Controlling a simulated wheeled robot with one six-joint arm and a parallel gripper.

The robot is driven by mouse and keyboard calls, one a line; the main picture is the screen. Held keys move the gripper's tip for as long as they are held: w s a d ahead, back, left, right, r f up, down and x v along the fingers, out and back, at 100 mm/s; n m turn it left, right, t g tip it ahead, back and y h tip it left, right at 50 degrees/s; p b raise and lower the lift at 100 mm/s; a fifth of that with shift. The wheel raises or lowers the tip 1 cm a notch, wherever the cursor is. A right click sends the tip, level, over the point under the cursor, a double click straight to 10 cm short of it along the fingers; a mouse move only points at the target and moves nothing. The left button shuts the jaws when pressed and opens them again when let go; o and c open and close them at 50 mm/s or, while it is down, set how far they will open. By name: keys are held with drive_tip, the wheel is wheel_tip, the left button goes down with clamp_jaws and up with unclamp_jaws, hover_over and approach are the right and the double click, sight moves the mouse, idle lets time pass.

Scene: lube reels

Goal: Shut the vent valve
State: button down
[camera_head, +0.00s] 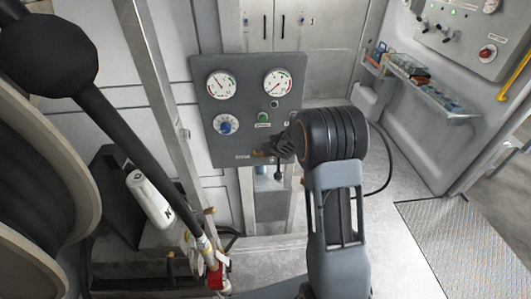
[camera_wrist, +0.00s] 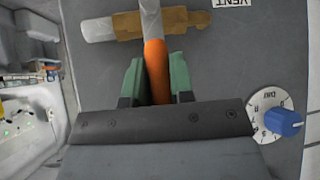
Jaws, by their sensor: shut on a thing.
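The vent valve (camera_wrist: 180,22) shows at the top of the wrist view, with a brass body, a pale metal pipe end and an orange lever. The lever (camera_wrist: 154,52) stands roughly crosswise to the body. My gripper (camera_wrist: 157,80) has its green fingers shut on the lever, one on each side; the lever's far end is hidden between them. A VENT label (camera_wrist: 232,3) sits beside the valve. In the head view my gripper (camera_head: 280,148) is at the lower right of the grey panel (camera_head: 240,75), and the valve is mostly hidden behind it.
The panel carries two round gauges (camera_head: 221,84) and a blue knob (camera_head: 226,124), which also shows right of my gripper in the wrist view (camera_wrist: 283,122). A hose reel (camera_head: 85,130) stands at left. A shelf (camera_head: 430,90) lines the right wall; the floor there is clear.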

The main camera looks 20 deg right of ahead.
idle(0.5)
drive_tip(key=c, duration=1)
unclamp_jaws()
drive_tip(key=shift+r, duration=0.1)
drive_tip(key=shift+s+r, duration=0.2)
drive_tip(key=shift+r, duration=0.05)
drive_tip(key=p+v, duration=0.5)
drive_tip(key=v, duration=0.8)
drive_tip(key=shift+a, duration=0.2)
